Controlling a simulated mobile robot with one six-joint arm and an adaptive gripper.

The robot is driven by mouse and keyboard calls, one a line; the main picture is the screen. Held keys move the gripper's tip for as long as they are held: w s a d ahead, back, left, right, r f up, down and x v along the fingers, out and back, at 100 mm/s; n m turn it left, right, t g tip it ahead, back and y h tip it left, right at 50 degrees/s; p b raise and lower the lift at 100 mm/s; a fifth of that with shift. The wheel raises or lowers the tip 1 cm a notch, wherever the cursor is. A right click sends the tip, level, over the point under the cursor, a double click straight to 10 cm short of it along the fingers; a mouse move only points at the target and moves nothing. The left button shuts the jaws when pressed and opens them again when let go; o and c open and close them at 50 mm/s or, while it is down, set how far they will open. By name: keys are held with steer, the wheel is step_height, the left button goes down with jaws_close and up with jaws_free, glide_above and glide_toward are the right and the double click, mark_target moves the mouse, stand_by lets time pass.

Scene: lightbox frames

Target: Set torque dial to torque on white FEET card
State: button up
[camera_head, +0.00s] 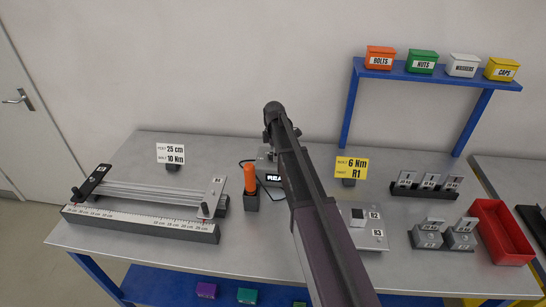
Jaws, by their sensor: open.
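The white FEET card (170,154) stands upright in a dark holder at the back left of the table. Its top line reads FEET with 25 cm, and its lower line reads 10 Nm. A grey unit (264,167) with a lit display starting "REA" stands behind my arm, which covers its right part. I cannot make out a torque dial; it may be hidden there. My arm rises from the bottom edge across the middle. I cannot make out my gripper, which seems hidden behind the arm's far end.
An orange-handled tool (250,179) stands in a dark holder beside the unit. A ruler fixture (140,221) lies at left. A yellow card (351,167) reads 6 Nm, R1. A panel marked R2 and R3, small grey holders and a red tray (527,258) stand at right.

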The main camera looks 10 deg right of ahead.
steer(key=shift+f, duration=0.1)
steer(key=c, duration=1.1)
steer(key=shift+a, duration=0.15)
steer(key=shift+c, duration=0.3)
